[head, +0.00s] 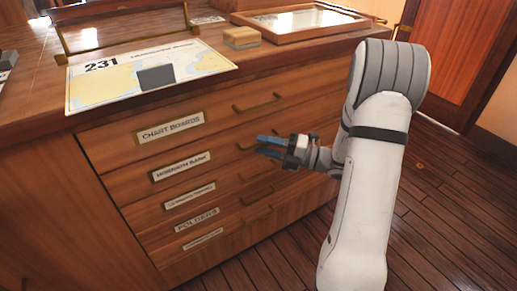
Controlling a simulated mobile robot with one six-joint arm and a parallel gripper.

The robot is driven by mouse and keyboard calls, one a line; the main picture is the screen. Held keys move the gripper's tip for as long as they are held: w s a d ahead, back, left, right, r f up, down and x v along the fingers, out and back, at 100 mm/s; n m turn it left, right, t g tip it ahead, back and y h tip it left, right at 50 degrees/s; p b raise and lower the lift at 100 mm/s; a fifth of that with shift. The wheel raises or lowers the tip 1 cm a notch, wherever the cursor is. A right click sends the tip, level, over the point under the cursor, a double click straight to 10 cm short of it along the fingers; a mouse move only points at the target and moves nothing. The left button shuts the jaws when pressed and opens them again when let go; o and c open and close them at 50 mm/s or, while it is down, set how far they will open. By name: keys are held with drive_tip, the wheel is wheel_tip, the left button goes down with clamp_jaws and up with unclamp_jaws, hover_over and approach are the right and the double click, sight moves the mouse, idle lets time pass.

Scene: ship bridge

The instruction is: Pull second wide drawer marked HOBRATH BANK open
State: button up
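The second wide drawer (215,167), marked HOBRATH BANK on its label (181,166), is in the wooden chart cabinet below the CHART BOARDS drawer (215,120). Its front looks flush with the others, so it appears shut. Its brass handle (245,145) shows only in part, just left of my fingertips. My gripper (260,145) reaches in from the right with its two blue fingers pointing at this handle. The fingers are apart, one above the other, with nothing seen between them. Whether a fingertip touches the handle, I cannot tell. My gripper and arm hide the drawer's right part.
Below are more labelled drawers, including one marked FOLDERS (197,220), with brass handles. A chart (110,85), a small block (241,38) and a framed tray (300,38) lie on the cabinet top. Wooden floor (440,220) is clear to the right, before a reddish door (462,55).

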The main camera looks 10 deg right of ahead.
drive_tip(key=shift+x, duration=0.8)
clamp_jaws()
